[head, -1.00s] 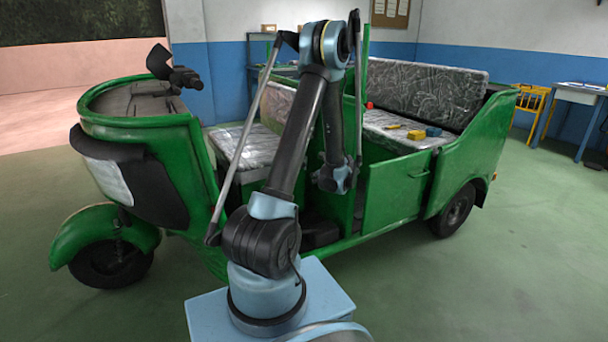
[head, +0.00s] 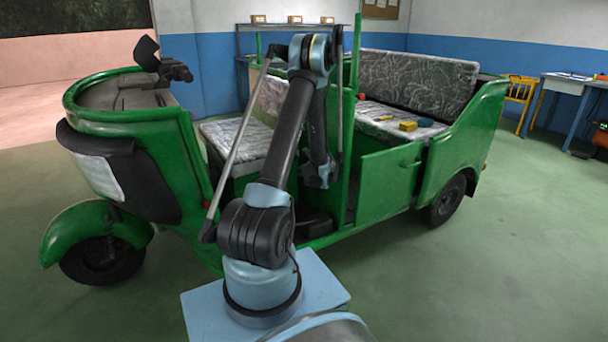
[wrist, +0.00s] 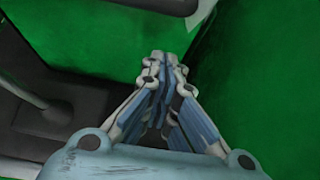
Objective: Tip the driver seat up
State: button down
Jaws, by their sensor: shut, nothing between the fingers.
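The driver seat (head: 236,138) is a grey, patterned cushion lying flat on a green box in the front part of the green rickshaw (head: 385,185). My arm passes in front of its right side. I cannot tell whether the fingertips touch anything.
A green post stands just right of my arm, with the low side door (head: 387,182) beyond it. The rear bench (head: 375,120) carries a yellow block (head: 408,126) and other small things. A dark floor piece (wrist: 60,120) lies left of my gripper. Open floor surrounds the rickshaw.

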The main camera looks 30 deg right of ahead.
jog(key=shift+w+r, duration=0.15)
jog(key=shift+r, duration=0.7)
jog(key=shift+w+r, duration=0.1)
jog(key=shift+r, duration=0.75)
